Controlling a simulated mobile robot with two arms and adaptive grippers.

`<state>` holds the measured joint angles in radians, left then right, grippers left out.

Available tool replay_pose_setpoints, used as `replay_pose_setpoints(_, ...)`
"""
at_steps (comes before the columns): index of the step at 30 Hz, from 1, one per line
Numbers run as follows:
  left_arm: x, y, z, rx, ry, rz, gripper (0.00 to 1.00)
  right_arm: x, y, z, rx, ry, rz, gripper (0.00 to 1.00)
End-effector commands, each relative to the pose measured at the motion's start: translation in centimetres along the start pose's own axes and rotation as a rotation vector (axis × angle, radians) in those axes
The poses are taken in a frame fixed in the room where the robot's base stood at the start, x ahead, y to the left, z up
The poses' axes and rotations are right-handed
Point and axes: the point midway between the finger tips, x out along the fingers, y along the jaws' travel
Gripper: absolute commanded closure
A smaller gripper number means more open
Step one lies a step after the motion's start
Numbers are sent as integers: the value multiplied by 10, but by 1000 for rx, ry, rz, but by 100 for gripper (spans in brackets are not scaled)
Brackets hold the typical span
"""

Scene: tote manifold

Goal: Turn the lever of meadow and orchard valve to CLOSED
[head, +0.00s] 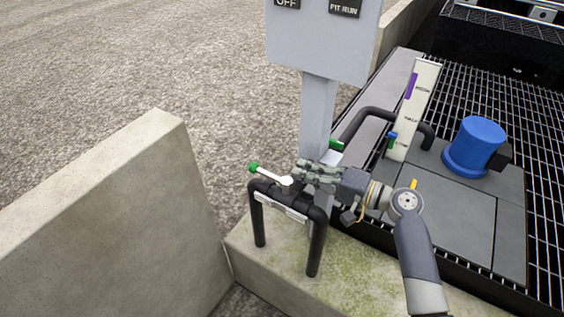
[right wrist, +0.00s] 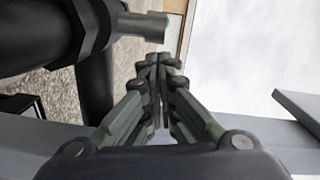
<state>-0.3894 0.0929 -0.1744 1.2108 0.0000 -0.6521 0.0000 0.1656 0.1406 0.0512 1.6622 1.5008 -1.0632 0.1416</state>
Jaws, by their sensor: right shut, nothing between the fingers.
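A white lever with a green tip (head: 253,168) sits on top of a black pipe frame (head: 261,224). It points left from its pivot, and the pipe carries a pale label plate (head: 281,207) too small to read. I cannot tell from lettering which valve this is. My right gripper (head: 302,172) is shut and empty, just right of the lever's pivot; whether it touches cannot be told. In the right wrist view its closed fingers (right wrist: 160,68) lie beside a black fitting (right wrist: 88,35) and a grey rod with a green end (right wrist: 150,27). My left gripper is not in view.
A grey post (head: 317,110) with a sign box (head: 322,45) stands behind the gripper. A concrete wall (head: 110,220) is at left. A white upright panel (head: 413,115), a blue motor (head: 474,147) and a black grating (head: 500,75) are at right.

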Motion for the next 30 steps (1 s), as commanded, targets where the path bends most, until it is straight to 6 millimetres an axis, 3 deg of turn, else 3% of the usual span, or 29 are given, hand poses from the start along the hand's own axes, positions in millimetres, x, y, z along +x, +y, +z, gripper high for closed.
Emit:
replay_pose_setpoints(9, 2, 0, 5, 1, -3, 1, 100, 58, -1, 0, 1, -1, -2, 100)
replay_pose_setpoints(15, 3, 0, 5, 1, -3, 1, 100, 83, 0, 0, 1, 0, 0, 100)
replay_pose_setpoints(30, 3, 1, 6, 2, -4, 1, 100, 91, 1, 1, 0, 0, 2, 100)
